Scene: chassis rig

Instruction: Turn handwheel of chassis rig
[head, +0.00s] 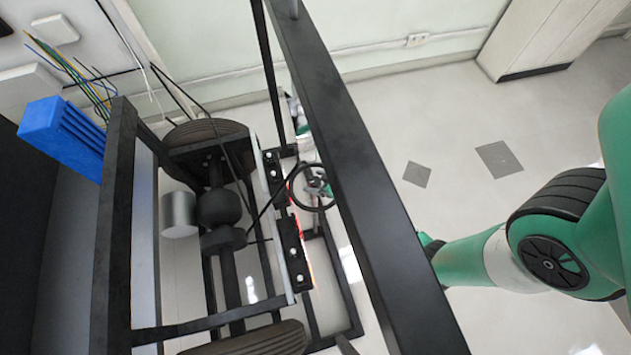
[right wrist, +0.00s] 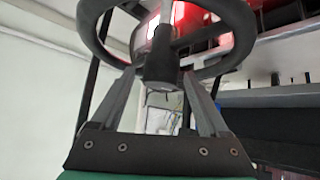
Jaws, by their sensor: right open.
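The handwheel (head: 312,184) is a dark ring on the right side of the black chassis rig (head: 224,207), beside a red glow. It fills the top of the right wrist view (right wrist: 237,60), with a thick dark post (right wrist: 161,64) at its lower middle. My right gripper (right wrist: 158,78) is open. Its two grey fingers stand apart on either side of the post, tips close to the rim; contact cannot be told. In the head view my green right arm comes in from the right, and the black beam hides much of its gripper end. My left gripper is not in view.
A thick black beam (head: 357,160) slants across the head view between my right arm and the handwheel. Wheels, an axle and a grey cylinder (head: 179,214) sit inside the rig. A blue block (head: 62,138) and loose wires are at left. The floor (head: 450,120) at right is clear.

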